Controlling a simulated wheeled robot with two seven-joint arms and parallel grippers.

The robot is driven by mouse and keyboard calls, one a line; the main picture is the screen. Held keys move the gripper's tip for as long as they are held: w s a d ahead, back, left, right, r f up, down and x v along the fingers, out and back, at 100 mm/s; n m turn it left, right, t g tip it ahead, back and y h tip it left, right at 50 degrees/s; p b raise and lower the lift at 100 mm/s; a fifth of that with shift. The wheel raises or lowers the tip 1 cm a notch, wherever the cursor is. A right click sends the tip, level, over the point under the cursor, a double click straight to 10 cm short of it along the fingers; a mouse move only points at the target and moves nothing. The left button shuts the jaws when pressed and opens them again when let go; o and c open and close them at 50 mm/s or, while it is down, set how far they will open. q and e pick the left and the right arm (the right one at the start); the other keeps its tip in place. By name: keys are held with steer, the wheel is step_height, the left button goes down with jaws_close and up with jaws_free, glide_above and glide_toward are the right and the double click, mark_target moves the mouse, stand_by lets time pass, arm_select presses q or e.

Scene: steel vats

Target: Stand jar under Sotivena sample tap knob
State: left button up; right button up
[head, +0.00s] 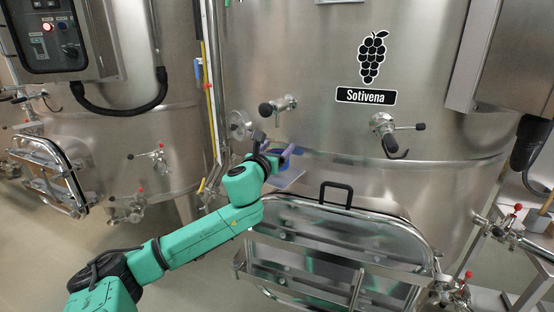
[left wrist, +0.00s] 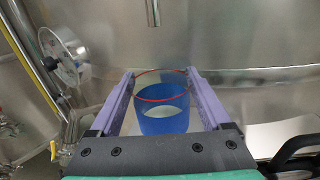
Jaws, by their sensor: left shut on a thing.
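My left gripper (head: 290,152) is shut on a jar, in front of the Sotivena vat (head: 330,80). In the left wrist view the jar (left wrist: 165,118) has a blue lower part, a clear upper part and a red rim, and sits upright between the purple fingers (left wrist: 162,82). In the head view the arm and fingers hide most of it. A tap with a black knob (head: 265,109) sticks out of the vat above and slightly left of the gripper. A second tap with a black handle (head: 419,126) is right, below the Sotivena label. My right gripper is not in view.
A pale flat surface (head: 288,179) lies just below the gripper. A steel hatch with a black handle (head: 335,190) is low on the vat, right of the gripper. A round dial-like fitting (left wrist: 62,52) and a yellow tube are to the left.

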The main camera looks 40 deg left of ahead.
arm_select(q)
step_height(320, 180, down, 2)
steer(key=shift+f+b, duration=0.15)
steer(key=shift+b, duration=0.15)
steer(key=shift+r+p, duration=0.3)
steer(key=o, duration=1.3)
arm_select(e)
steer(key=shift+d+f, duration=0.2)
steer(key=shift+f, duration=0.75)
arm_select(q)
steer(key=shift+d, duration=0.1)
steer(key=shift+s+d+f+b, duration=0.2)
steer(key=shift+s+b, duration=0.2)
steer(key=shift+s, duration=0.25)
steer(key=b+v, duration=0.2)
steer(key=v, duration=0.8)
steer(key=shift+s+r, duration=0.25)
steer(key=shift+s, duration=0.05)
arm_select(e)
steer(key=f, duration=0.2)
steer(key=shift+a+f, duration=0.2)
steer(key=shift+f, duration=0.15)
arm_select(q)
steer(key=shift+d, duration=0.1)
